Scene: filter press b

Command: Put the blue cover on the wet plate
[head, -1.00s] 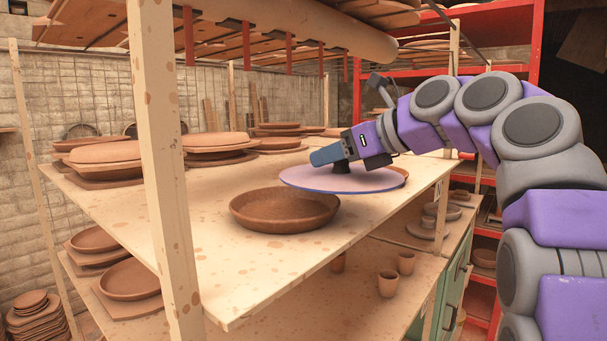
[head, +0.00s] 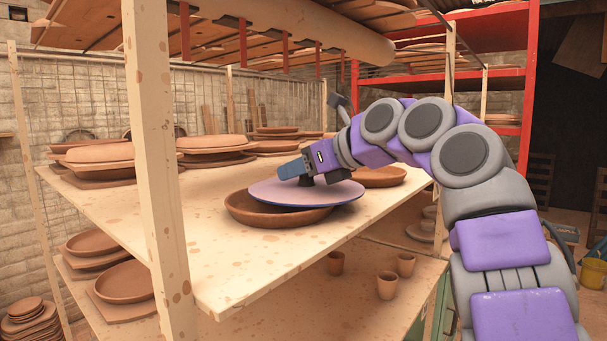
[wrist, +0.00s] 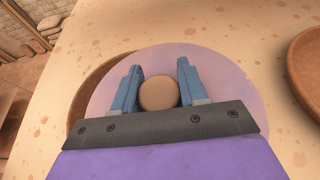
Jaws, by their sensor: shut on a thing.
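The blue cover (head: 330,193) is a flat disc, lavender-blue in this light, with a dark knob on top. My gripper (head: 294,168) is shut on that knob. In the wrist view the round knob sits between the two blue fingers of my gripper (wrist: 158,92), with the cover (wrist: 225,80) spread beneath. The near brown plate (head: 262,213) stands on the shelf board. The cover hangs over the right part of this plate, off centre, and reaches past its right rim. The plate's left rim also shows in the wrist view (wrist: 82,98). Whether cover and plate touch, I cannot tell.
A second brown plate (head: 380,177) stands behind and right of the cover. Stacked plates (head: 98,155) fill the shelf's back left. A wooden post (head: 155,170) rises at the front left. Small cups (head: 387,285) stand below. The board's front is bare.

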